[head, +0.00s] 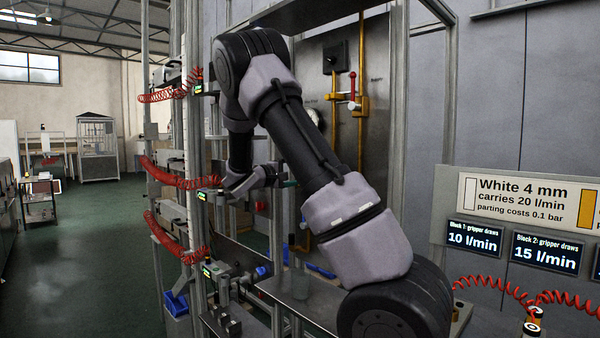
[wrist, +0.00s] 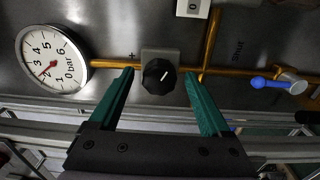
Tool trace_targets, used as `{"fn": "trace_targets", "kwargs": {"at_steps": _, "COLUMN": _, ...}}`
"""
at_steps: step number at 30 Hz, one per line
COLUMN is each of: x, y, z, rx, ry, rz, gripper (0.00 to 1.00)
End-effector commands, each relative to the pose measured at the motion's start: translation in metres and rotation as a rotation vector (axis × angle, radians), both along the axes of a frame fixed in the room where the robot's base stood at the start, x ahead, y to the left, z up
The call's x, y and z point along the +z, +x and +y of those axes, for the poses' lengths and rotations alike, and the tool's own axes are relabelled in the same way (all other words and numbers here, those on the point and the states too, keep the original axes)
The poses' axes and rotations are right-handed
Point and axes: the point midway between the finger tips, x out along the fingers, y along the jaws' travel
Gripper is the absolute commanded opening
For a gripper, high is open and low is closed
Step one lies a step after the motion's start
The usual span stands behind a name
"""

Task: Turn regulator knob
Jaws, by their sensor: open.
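The black regulator knob (wrist: 158,74) sits on a grey square block (wrist: 172,57) on the metal panel in the wrist view. A light mark on it points up and to the right, and a "+" is printed to its left. My gripper (wrist: 157,78) is open, with one green finger on each side of the knob. Gaps show between the fingers and the knob, so I see no contact. A round pressure gauge (wrist: 53,58) marked in bar is to the left; its needle points near 2. In the head view my arm hides much of the area around my gripper.
A yellow pipe (wrist: 108,63) runs from the gauge to the knob block. A blue-handled valve (wrist: 275,84) is at the right, near the word "shut". The head view shows a red-handled valve (head: 352,90), coiled red hoses (head: 180,178) and a sign (head: 520,200).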

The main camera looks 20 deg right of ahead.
Motion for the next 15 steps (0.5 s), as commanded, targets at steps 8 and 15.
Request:
{"fn": "trace_targets", "kwargs": {"at_steps": 8, "x": -0.002, "y": -0.018, "z": 0.054, "rx": 0.005, "ry": -0.001, "rz": 0.001, "gripper": 0.81}}
{"fn": "trace_targets", "kwargs": {"at_steps": 15, "x": -0.002, "y": -0.030, "z": 0.086, "rx": 0.002, "ry": 0.001, "rz": 0.000, "gripper": 0.81}}
